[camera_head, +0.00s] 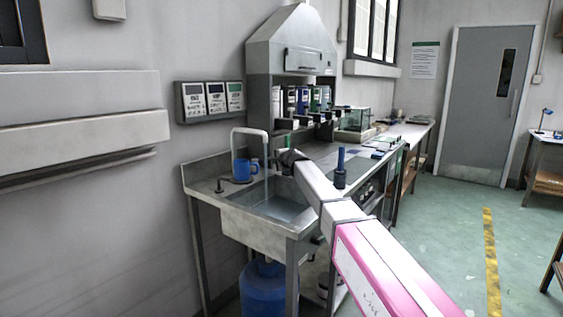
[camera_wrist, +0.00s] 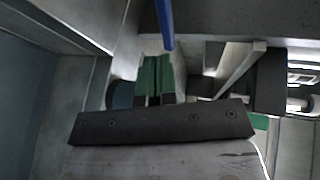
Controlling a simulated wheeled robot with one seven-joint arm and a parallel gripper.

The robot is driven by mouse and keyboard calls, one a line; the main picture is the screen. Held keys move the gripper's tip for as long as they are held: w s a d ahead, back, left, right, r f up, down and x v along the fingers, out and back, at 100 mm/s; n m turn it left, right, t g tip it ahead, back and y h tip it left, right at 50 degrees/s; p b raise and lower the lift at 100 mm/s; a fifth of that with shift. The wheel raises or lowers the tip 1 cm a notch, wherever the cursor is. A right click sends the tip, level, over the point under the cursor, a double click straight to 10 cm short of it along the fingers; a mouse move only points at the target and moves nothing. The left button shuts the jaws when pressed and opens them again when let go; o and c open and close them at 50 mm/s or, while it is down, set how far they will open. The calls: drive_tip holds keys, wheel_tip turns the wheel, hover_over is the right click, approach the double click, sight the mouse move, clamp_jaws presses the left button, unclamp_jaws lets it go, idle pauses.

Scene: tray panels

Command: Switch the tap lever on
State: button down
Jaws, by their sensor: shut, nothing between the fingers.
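The pale, hooked tap spout (camera_head: 250,132) rises at the back of the steel sink (camera_head: 262,228). A thin pale vertical line, perhaps water, runs from its end down into the basin. I cannot make out the tap lever for certain; my gripper may hide it. My dark gripper (camera_head: 288,161) is over the sink's back right part, right of the spout. In the wrist view its green-and-dark fingers (camera_wrist: 158,80) are together with nothing between them. A blue bar (camera_wrist: 165,24) lies just beyond the fingertips; I cannot tell what it is or whether they touch.
A blue mug (camera_head: 241,170) stands behind the basin, beside the spout. A dark blue upright cylinder (camera_head: 340,166) stands on the bench right of the sink. A large blue bottle (camera_head: 263,288) is underneath. A grey hood (camera_head: 292,45) rises behind. The floor (camera_head: 450,235) at right is open.

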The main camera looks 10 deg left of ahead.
drive_tip(key=x, duration=0.2)
drive_tip(key=r+x, duration=0.1)
drive_tip(key=x, duration=0.2)
drive_tip(key=shift+w+a, duration=0.15)
drive_tip(key=shift+a, duration=0.05)
drive_tip(key=shift+w+a+r, duration=0.15)
drive_tip(key=shift+w+a, duration=0.3)
drive_tip(key=shift+w, duration=0.3)
